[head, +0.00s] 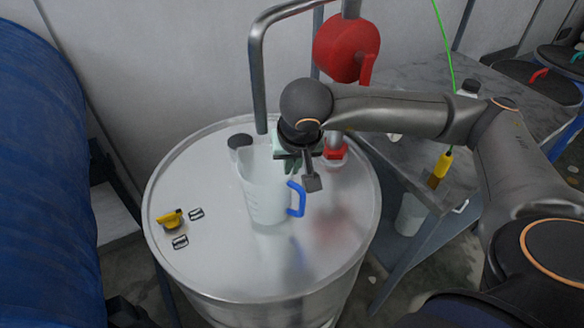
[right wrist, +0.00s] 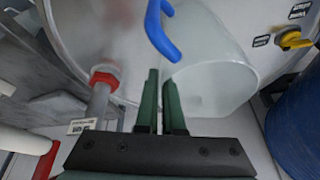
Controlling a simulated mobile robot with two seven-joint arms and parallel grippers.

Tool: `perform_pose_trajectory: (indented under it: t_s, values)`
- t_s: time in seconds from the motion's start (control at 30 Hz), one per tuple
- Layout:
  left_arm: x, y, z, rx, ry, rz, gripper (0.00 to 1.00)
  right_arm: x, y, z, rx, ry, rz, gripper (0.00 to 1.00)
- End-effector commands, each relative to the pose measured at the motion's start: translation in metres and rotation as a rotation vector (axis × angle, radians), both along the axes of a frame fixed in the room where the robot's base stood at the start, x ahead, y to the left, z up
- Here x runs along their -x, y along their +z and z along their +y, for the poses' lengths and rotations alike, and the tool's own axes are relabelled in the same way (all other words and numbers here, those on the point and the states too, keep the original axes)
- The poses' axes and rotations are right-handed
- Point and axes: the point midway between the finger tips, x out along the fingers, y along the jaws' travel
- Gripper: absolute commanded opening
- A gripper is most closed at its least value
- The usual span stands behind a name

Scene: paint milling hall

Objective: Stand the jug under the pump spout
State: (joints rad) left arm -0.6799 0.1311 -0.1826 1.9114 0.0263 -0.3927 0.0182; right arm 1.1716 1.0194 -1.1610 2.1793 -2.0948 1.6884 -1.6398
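The translucent white jug (head: 264,195) with a blue handle (head: 297,198) is upright over the steel drum lid (head: 215,250); I cannot tell whether its base touches. The grey pump spout (head: 261,115) ends just above and behind the jug's mouth. My right gripper (head: 292,162) is at the jug's rim, beside the handle. In the right wrist view its green fingers (right wrist: 161,80) are nearly together, with the jug's wall (right wrist: 215,75) seemingly between them, below the blue handle (right wrist: 160,35). My left gripper is out of view.
The red pump body (head: 346,47) rises behind the drum, with a red collar (head: 336,152) at its base. A yellow tap (head: 170,218) lies on the lid's left. A blue drum (head: 45,190) stands left; a grey bench (head: 400,75) with a bottle stands right.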

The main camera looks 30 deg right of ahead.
Motion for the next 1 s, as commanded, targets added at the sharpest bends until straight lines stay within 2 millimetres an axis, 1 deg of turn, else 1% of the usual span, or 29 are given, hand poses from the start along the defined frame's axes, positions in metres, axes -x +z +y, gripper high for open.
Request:
perform_pose_trajectory:
  t_s: [0.03, 0.13, 0.4, 0.53, 0.6, 0.8, 0.83, 1.0]
  values:
    - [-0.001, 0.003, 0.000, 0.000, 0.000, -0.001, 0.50, 0.001, -0.006, 0.000, 0.001, -0.002, 0.003, 0.00]
    - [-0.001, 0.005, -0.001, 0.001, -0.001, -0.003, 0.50, 0.000, -0.016, 0.000, 0.001, -0.003, 0.001, 0.00]
    - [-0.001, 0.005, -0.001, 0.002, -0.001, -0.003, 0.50, 0.000, -0.018, 0.000, -0.001, -0.002, -0.002, 0.00]
    - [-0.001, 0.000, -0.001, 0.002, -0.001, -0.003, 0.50, 0.000, -0.022, 0.000, -0.001, -0.002, -0.002, 0.00]
    - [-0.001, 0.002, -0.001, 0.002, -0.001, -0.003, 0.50, 0.000, -0.021, 0.000, 0.000, -0.002, -0.001, 0.10]
    - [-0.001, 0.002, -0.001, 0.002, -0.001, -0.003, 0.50, 0.001, -0.021, 0.000, 0.000, -0.002, -0.001, 0.33]
    - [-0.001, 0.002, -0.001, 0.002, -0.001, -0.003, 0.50, 0.001, -0.021, 0.000, -0.001, -0.002, 0.000, 0.35]
    - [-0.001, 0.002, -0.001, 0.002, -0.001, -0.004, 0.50, 0.001, -0.021, 0.000, -0.001, -0.002, 0.000, 0.35]
